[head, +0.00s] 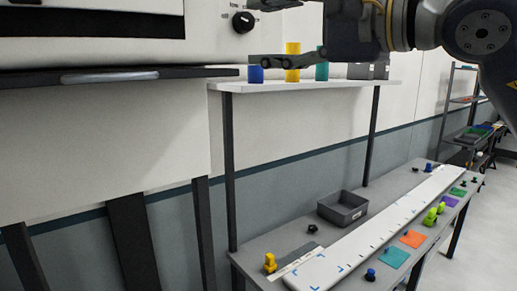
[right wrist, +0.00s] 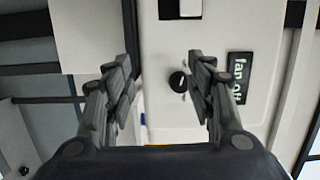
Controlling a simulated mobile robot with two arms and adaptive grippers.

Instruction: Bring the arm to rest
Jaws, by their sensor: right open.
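My right arm comes in from the upper right of the head view. Its right gripper (head: 258,32) is held high, in front of the shelf and near the pale machine (head: 205,50) with a black knob (head: 243,22). Its fingers are spread apart with nothing between them. In the right wrist view the gripper (right wrist: 160,75) is also open and empty, facing the machine panel, where the knob (right wrist: 178,82) shows between the fingers beside a dark label (right wrist: 239,78). My left gripper is not in view.
Blue (head: 256,75), yellow (head: 292,73) and teal (head: 322,71) cylinders stand on a white shelf (head: 300,86), close to the lower finger in the picture. Below, a workbench (head: 285,248) holds a grey bin (head: 342,209), a long white strip (head: 375,228) and small coloured pieces. Floor shows at right.

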